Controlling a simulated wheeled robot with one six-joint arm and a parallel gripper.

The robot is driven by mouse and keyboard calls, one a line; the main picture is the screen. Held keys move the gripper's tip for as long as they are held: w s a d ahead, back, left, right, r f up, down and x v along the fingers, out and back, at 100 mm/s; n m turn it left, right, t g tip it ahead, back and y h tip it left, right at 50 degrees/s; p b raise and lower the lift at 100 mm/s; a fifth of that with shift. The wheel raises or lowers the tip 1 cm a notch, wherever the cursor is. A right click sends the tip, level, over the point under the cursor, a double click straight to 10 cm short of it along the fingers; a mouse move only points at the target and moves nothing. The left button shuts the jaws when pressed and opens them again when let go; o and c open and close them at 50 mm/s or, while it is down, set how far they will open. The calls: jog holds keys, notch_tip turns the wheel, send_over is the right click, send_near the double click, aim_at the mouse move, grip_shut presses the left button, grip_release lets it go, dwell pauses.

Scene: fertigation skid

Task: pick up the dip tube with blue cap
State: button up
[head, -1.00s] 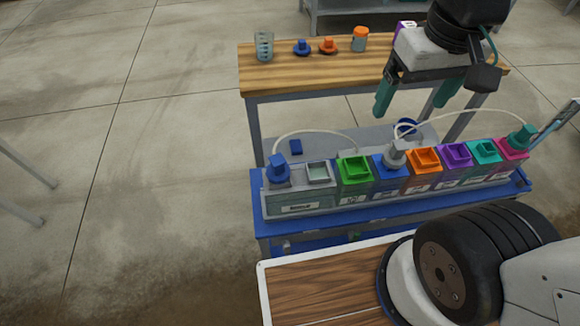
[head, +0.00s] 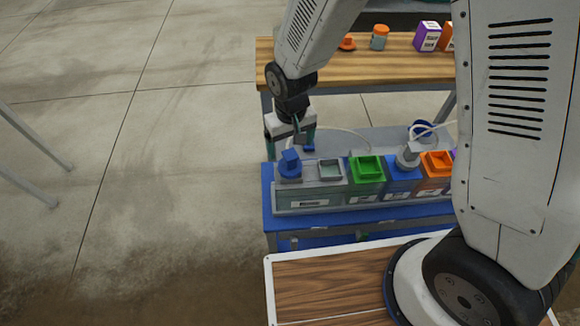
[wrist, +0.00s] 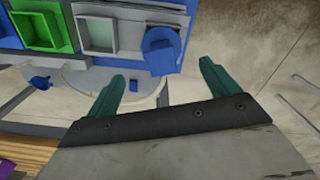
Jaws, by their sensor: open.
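The dip tube's blue cap (head: 290,164) sits on the grey tank (head: 310,196) at the left end of the row. It also shows in the wrist view (wrist: 161,50), upper middle, just ahead of the fingertips. A pale hose (wrist: 139,105) curves beside it. The tube below the cap is hidden in the tank. My gripper (head: 290,138) is at the back of the cap and slightly above it in the head view. Its teal fingers are open and empty in the wrist view (wrist: 162,72), with the cap apart from them, roughly in line with the gap.
A square grey opening (head: 330,169) and a green one (head: 367,168) lie right of the cap. A grey-capped fitting (head: 408,155) stands farther right. A wooden bench (head: 400,70) holds an orange-lidded jar (head: 380,37) and boxes behind. Left of the skid is open floor.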

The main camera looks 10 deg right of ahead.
aim_at(290, 156)
jog(key=f, duration=0.7)
jog(key=shift+s+a+f, duration=0.1)
jog(key=shift+s+f, duration=0.2)
jog(key=c, duration=1.2)
jog(key=shift+r, duration=0.1)
